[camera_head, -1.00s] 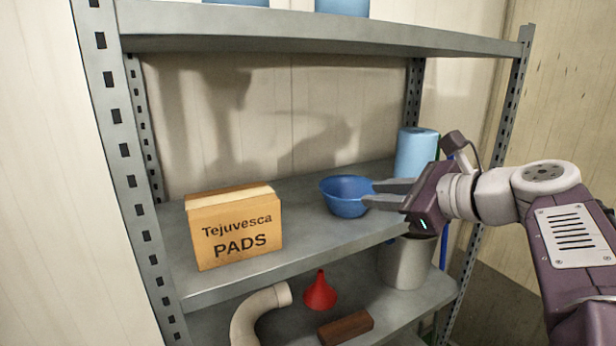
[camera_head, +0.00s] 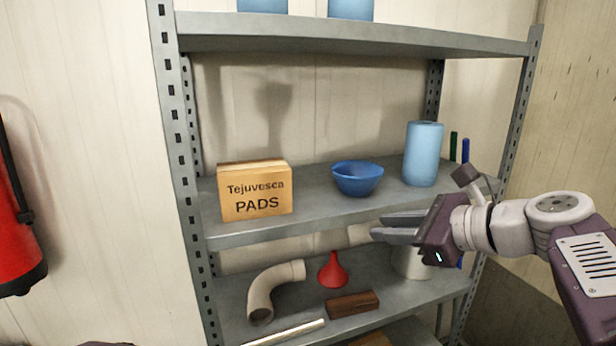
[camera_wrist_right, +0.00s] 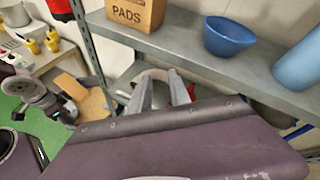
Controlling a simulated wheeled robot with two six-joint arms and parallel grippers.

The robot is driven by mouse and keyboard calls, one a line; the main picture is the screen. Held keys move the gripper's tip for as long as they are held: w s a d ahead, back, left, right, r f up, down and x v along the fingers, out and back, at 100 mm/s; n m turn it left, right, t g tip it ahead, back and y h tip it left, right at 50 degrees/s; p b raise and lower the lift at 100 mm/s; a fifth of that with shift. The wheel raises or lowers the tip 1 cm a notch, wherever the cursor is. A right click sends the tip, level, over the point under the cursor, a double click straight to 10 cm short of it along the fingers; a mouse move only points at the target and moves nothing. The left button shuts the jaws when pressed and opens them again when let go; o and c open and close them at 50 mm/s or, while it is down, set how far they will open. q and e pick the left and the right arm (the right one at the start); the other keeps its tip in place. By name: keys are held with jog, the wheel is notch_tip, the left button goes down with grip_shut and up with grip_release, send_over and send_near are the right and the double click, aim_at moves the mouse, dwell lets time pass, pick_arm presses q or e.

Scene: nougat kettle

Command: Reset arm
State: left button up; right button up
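My right gripper (camera_head: 374,228) is in front of the shelf unit, below the middle shelf's front edge. Its two fingers are apart with nothing between them, and they also show in the right wrist view (camera_wrist_right: 162,85). The blue bowl (camera_head: 357,180) stands upright on the middle shelf, up and left of the gripper and apart from it. It also shows in the right wrist view (camera_wrist_right: 228,38). At the left of the right wrist view, jointed grey and white parts look like my left arm; its fingers cannot be made out.
The middle shelf (camera_head: 318,212) also holds a "Tejuvesca PADS" box (camera_head: 255,192) and a blue roll (camera_head: 423,154). Below are a bent pipe (camera_head: 272,290), a red funnel (camera_head: 333,271), a brown block (camera_head: 353,304) and a pale container (camera_head: 412,264). A red extinguisher (camera_head: 18,235) hangs left.

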jog(key=s+a+f+n+g+h+b, duration=0.1)
jog(key=s+a+f+n+g+b, duration=0.15)
jog(key=f, duration=0.75)
jog(key=s+a+f+n+g+h+b, duration=0.1)
jog(key=s+f+n+g, duration=0.15)
jog(key=f, duration=0.85)
jog(key=s+a+f+n+g+h+b, duration=0.1)
jog(key=s+f+g+b, duration=0.15)
jog(key=f, duration=0.75)
jog(key=s+d+f+n+h, duration=0.2)
jog(key=s+d+f+n, duration=0.2)
jog(key=f+n, duration=0.3)
jog(key=s+d+f+n+g+h, duration=0.1)
jog(key=s+d+f+n+h, duration=0.2)
jog(key=f+n, duration=0.4)
jog(key=s+d+n, duration=0.1)
jog(key=s+n, duration=0.1)
jog(key=n, duration=0.1)
jog(key=shift+f+b, duration=0.35)
jog(key=shift+f, duration=0.05)
jog(key=shift+w+g, duration=0.1)
jog(key=shift+g, duration=0.15)
